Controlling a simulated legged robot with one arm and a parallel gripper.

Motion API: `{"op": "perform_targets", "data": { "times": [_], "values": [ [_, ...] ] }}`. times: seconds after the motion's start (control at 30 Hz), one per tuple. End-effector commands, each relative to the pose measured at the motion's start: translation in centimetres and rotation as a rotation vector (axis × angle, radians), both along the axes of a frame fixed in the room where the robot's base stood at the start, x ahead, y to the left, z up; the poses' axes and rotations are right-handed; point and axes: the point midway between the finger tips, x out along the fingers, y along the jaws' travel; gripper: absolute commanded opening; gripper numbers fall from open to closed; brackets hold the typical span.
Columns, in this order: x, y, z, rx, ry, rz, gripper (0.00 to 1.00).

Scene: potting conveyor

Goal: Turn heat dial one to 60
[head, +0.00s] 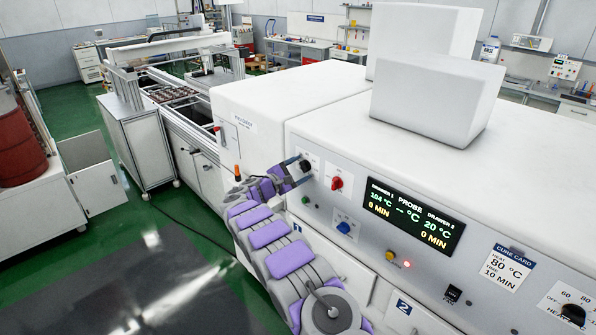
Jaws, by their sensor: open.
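A black dial (306,166) sits on the left end of the white machine's front panel, probably heat dial one; its scale and pointer are too small to read and partly hidden. My gripper (297,171) is open at this dial, its fingers on either side of it; I cannot tell whether they touch it. The display (410,216) reads 104 °C and 0 MIN for drawer 1, a dash for the probe, and 20 °C and 0 MIN for drawer 2. Another black dial (573,314), with a heat scale showing 60 and 80, is at the lower right.
A yellow button (390,256) is below the display. A cure card (509,267) reads 80 °C, 10 MIN. Green floor (85,225) is open at the left.

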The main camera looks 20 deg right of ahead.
Motion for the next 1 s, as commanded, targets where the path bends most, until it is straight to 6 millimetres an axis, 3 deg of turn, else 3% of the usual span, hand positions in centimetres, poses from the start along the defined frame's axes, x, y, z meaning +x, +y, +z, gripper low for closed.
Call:
{"op": "perform_targets", "data": {
  "times": [0.23,0.7,1.0],
  "values": [
    [-0.6,2.1,0.0,0.000,0.001,0.004,0.70],
    [-4.1,11.7,-0.1,-0.002,0.001,0.003,0.70],
    [-5.5,15.7,-0.1,0.000,0.000,0.003,0.70]
  ]
}}
